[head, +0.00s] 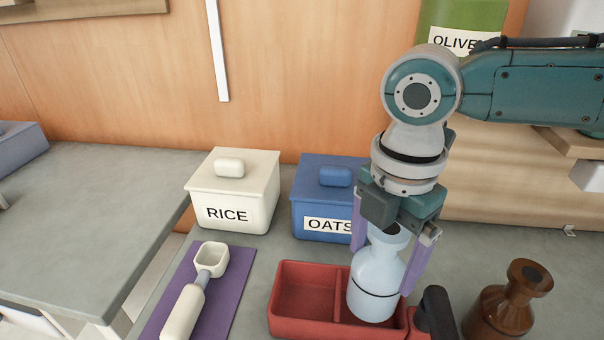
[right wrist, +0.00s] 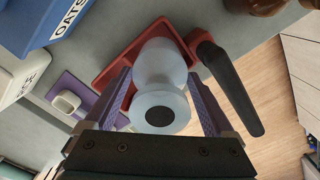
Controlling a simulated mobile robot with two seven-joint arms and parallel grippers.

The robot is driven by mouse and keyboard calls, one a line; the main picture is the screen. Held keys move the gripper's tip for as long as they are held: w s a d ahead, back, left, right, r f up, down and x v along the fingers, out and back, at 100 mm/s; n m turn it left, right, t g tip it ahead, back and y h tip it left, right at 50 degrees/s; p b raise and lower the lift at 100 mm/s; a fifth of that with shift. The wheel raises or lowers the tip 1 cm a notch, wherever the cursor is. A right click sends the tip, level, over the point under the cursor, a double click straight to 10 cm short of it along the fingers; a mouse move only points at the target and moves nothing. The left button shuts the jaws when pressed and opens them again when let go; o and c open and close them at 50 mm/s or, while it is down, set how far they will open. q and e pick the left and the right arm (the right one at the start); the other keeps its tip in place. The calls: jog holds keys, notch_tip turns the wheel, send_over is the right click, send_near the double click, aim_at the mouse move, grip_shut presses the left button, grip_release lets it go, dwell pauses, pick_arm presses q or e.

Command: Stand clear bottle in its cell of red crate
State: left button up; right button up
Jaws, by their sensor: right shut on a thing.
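The clear bottle (head: 377,279) is pale blue with a dark band and stands upright at the right-hand cell of the red crate (head: 303,325). My right gripper (head: 388,262) is shut on the bottle from above, a purple finger on each side. In the right wrist view the bottle (right wrist: 160,85) sits between the two fingers, with the red crate (right wrist: 122,57) around its far end. The crate's left cell is empty. Whether the bottle's base touches the cell floor is hidden. My left gripper is not in view.
A brown bottle (head: 505,305) stands to the right, beyond the crate's black handle (head: 437,312). The RICE box (head: 234,190) and blue OATS box (head: 318,203) stand behind. A scoop (head: 193,300) lies on a purple mat (head: 222,312) at left.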

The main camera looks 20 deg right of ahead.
aim_at(378, 274)
jog(key=shift+f+b, duration=0.35)
jog(key=shift+f, duration=0.25)
jog(key=shift+f+b, duration=0.55)
jog(key=shift+f, duration=0.2)
dwell(0.4)
jog(key=shift+f+b, duration=0.45)
jog(key=shift+f, duration=0.2)
dwell(0.3)
jog(key=shift+p, duration=0.3)
dwell(0.5)
jog(key=o, duration=1.5)
jog(key=shift+o, duration=0.2)
jog(key=shift+r, duration=0.1)
